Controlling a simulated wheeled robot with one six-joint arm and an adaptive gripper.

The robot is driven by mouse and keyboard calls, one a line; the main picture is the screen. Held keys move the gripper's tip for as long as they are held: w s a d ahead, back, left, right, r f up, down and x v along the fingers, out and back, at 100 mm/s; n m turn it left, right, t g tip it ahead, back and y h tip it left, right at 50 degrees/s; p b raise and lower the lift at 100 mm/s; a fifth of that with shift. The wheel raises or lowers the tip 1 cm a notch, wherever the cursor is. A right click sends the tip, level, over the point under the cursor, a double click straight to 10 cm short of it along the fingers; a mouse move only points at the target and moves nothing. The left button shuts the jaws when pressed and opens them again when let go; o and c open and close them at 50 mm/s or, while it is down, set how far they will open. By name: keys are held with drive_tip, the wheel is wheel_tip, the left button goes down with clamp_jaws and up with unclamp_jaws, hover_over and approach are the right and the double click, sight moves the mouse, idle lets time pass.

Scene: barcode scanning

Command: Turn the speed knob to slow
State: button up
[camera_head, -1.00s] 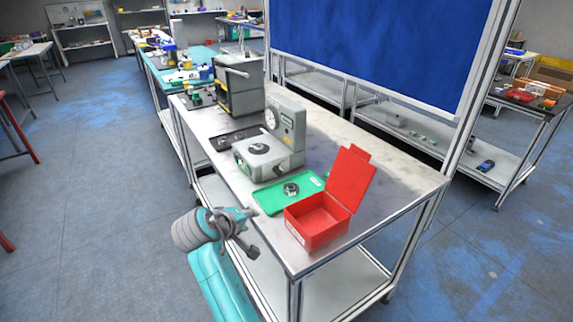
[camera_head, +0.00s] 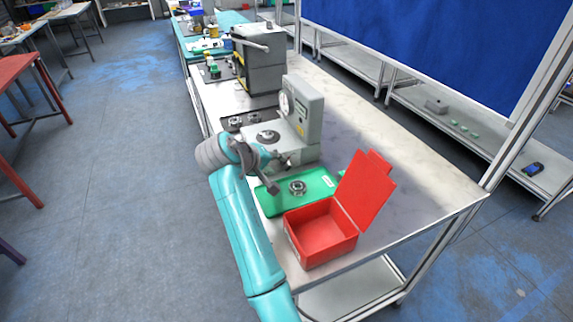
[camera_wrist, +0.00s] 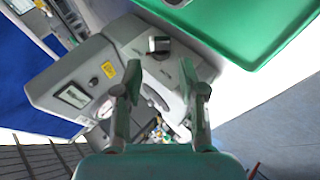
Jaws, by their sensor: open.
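The grey machine (camera_head: 303,125) stands on the metal bench, with a round dial and a yellow label on its upright part. In the wrist view the machine (camera_wrist: 118,50) fills the middle, seen at a slant. A small dark and silver knob (camera_wrist: 159,45) sits on its face, just beyond my fingertips; I cannot read a speed marking there. My gripper (camera_wrist: 160,80) is open, its two fingers apart with nothing between them. In the head view my gripper (camera_head: 281,172) is at the machine's near side, partly hiding its front; the knob cannot be made out there.
A green tray (camera_head: 321,183) with a metal round part (camera_head: 297,187) lies close beside my gripper. An open red box (camera_head: 322,234) stands at the bench's near end. A larger grey machine (camera_head: 262,65) stands farther back. The bench's right side is clear.

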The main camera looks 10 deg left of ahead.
sight(286, 166)
drive_tip(key=x, duration=0.7)
drive_tip(key=shift+c, duration=0.2)
clamp_jaws()
